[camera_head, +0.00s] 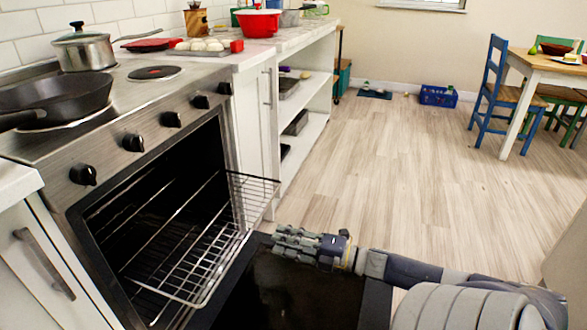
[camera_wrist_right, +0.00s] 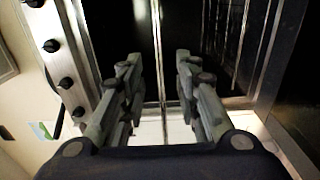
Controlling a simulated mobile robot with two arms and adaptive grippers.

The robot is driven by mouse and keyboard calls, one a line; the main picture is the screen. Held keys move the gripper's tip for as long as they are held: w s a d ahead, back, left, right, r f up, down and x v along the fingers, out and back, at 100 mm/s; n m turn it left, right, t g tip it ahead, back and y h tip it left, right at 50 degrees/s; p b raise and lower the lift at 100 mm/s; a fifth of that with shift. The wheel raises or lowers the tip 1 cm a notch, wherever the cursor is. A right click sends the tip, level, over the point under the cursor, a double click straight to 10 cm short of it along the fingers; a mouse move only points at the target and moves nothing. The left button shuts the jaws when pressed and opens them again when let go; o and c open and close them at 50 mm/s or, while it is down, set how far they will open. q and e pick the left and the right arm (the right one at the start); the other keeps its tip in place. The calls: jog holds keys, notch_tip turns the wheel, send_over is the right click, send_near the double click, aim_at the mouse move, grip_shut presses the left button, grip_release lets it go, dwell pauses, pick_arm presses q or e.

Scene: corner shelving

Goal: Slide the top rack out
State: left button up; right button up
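The oven (camera_head: 150,175) stands with its door (camera_head: 290,290) folded down. A wire rack (camera_head: 215,262) juts partway out of the oven opening, over the door. Thin bars of a rack also show inside the dark cavity; which rack they belong to is hard to tell. My right gripper (camera_head: 281,242) is just to the right of the jutting rack's outer edge, above the door. In the right wrist view its two fingers (camera_wrist_right: 158,70) are apart, with a thin metal bar (camera_wrist_right: 158,40) seen in the gap between them. Contact is not visible. My left gripper is out of view.
A black pan (camera_head: 58,98) and a steel pot (camera_head: 85,50) sit on the stovetop. White open shelving (camera_head: 308,75) stands right of the oven. A table (camera_head: 530,65) and blue chair (camera_head: 490,95) are at the far right. The wooden floor (camera_head: 410,170) between is mostly clear.

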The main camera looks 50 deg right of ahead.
jog(key=shift+v, duration=1.05)
